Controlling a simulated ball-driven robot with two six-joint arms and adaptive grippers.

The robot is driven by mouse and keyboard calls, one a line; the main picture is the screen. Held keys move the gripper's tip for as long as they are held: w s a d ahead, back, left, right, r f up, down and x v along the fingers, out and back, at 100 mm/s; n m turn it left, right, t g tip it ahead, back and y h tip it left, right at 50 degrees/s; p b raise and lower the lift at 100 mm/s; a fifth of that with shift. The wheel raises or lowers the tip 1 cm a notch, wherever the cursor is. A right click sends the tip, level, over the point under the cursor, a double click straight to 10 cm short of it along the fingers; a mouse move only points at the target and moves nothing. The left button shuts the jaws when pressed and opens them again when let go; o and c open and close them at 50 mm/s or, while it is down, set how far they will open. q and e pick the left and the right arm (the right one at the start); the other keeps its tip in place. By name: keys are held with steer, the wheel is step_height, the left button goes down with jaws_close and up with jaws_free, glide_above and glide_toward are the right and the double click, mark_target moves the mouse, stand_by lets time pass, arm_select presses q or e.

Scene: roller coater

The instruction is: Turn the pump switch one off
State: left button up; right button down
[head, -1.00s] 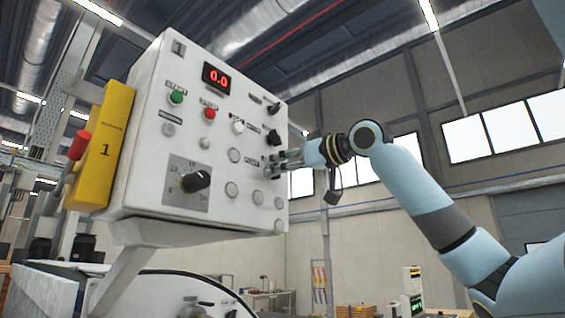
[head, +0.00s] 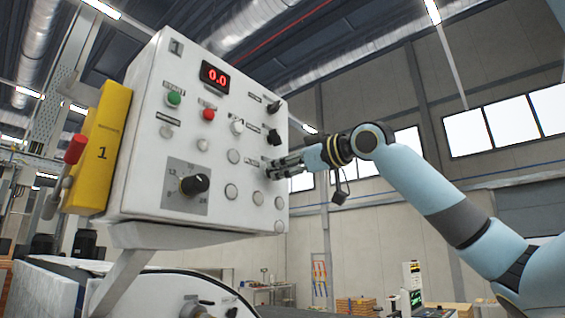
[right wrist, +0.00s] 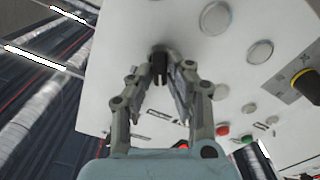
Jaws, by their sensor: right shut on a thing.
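The white control panel (head: 225,150) marked 1 fills the left middle of the head view. A column of black rotary switches runs down its right side, with an upper switch (head: 275,106) and a middle switch (head: 273,136) visible. Their labels are too small to read. My right gripper (head: 270,170) is at the panel face just below the middle switch. In the right wrist view, my right gripper (right wrist: 160,78) is shut on a black switch knob (right wrist: 158,62), with one finger on each side. That knob is hidden by the fingers in the head view. My left gripper is not in view.
The panel has a red display (head: 215,77), a green button (head: 174,99), a red button (head: 208,114) and a large black dial (head: 195,184). Blank round caps lie near my fingers. A yellow box (head: 104,150) is fixed on the left.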

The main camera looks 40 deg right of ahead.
steer(key=c, duration=1.3)
jaws_free()
